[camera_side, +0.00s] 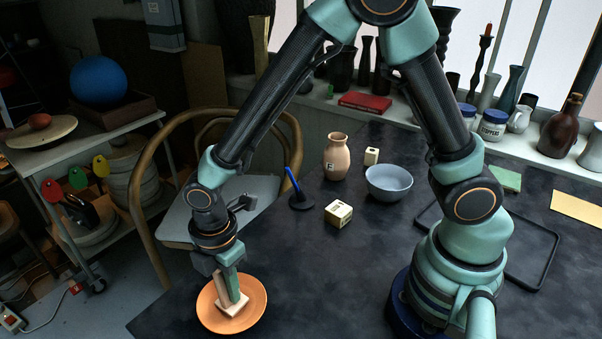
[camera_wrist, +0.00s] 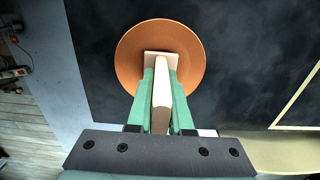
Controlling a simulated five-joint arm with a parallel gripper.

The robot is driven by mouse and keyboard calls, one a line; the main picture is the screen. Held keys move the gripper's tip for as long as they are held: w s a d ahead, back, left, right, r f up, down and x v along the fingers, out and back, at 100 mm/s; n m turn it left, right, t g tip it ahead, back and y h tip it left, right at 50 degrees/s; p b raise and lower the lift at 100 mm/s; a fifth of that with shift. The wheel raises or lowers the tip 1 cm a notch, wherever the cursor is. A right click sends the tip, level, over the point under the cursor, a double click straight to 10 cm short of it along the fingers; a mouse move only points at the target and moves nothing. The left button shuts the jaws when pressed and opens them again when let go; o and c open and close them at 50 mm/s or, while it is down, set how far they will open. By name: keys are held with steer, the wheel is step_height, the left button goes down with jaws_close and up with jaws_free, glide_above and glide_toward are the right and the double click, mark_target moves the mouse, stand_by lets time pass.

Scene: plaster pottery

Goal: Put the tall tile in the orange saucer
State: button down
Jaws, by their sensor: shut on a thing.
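The orange saucer (camera_side: 257,300) lies near the table's front left edge; it also shows at the top of the wrist view (camera_wrist: 132,55). My gripper (camera_side: 229,293) points down over the saucer. Its green fingers (camera_wrist: 161,76) are shut on the tall pale tile (camera_wrist: 161,103), which stands upright between them. In the side view the tile (camera_side: 221,285) is partly hidden by a finger. A flat pale square (camera_side: 232,308) shows at its lower end, over the saucer's middle. I cannot tell whether it is part of the tile or whether it touches the saucer.
Behind stand a blue pen in a dark holder (camera_side: 294,190), a cream cube (camera_side: 339,213), a grey-blue bowl (camera_side: 389,183), a peach vase (camera_side: 336,157) and another small cube (camera_side: 371,156). A dark tray (camera_side: 535,262) lies to the right.

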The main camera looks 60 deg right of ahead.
steer(key=shift+f, duration=0.25)
steer(key=c, duration=0.8)
jaws_free()
step_height(320, 180, up, 12)
steer(key=shift+r, duration=0.1)
steer(key=shift+d+r, duration=0.1)
steer(key=shift+r, duration=0.1)
steer(key=shift+s+d+r+m+t, duration=0.5)
steer(key=shift+d+r+m+t, duration=0.75)
steer(key=shift+d+m, duration=1.9)
steer(key=shift+s+d+r+m+t, duration=0.55)
steer(key=shift+d+r+m, duration=1.25)
steer(key=shift+d+m, duration=1.4)
steer(key=shift+s+d+r+m+t, duration=0.45)
steer(key=shift+d+r+m+t, duration=0.8)
steer(key=shift+d+m, duration=1.9)
